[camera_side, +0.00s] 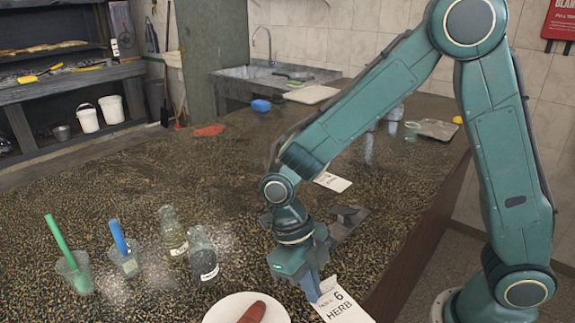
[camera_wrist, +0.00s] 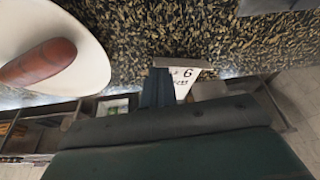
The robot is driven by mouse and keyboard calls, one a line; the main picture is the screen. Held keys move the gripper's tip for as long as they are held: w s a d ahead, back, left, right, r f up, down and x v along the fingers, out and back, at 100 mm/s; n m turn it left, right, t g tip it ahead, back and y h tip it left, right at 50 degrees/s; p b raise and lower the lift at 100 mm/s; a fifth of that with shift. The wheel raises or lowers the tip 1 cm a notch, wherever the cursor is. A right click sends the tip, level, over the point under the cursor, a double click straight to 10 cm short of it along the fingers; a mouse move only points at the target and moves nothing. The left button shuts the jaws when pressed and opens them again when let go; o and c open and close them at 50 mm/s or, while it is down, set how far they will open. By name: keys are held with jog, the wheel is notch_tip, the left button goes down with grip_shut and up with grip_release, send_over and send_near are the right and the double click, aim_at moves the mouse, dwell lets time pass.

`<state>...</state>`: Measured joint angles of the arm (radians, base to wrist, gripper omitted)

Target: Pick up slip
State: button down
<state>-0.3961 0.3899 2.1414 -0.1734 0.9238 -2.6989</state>
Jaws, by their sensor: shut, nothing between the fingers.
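A white paper slip (camera_side: 342,304) printed "6" and "HERB" lies on the speckled counter near its front right edge. In the wrist view the slip (camera_wrist: 187,78) shows right by my fingertips, partly hidden behind them. My gripper (camera_side: 315,294) points down at the slip's left edge in the side view. Its fingers (camera_wrist: 158,88) are closed together and hold nothing. I cannot tell whether the fingertips touch the slip. A second white slip (camera_side: 333,181) lies farther back on the counter, behind my arm.
A white plate (camera_side: 217,312) with a sausage (camera_side: 252,312) stands just left of my gripper. Two glass bottles (camera_side: 202,258) (camera_side: 172,235) and two cups (camera_side: 74,274) (camera_side: 124,260) with green and blue sticks stand farther left. A grey bracket-like object (camera_side: 347,222) is behind my gripper.

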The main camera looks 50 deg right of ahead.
aim_at(335, 315)
jog(key=shift+s, duration=0.15)
jog(key=shift+s+d, duration=0.15)
jog(key=shift+s, duration=1.5)
jog(key=shift+r, duration=0.25)
jog(key=v, duration=0.9)
jog(key=shift+r, duration=0.25)
jog(key=shift+w, duration=0.1)
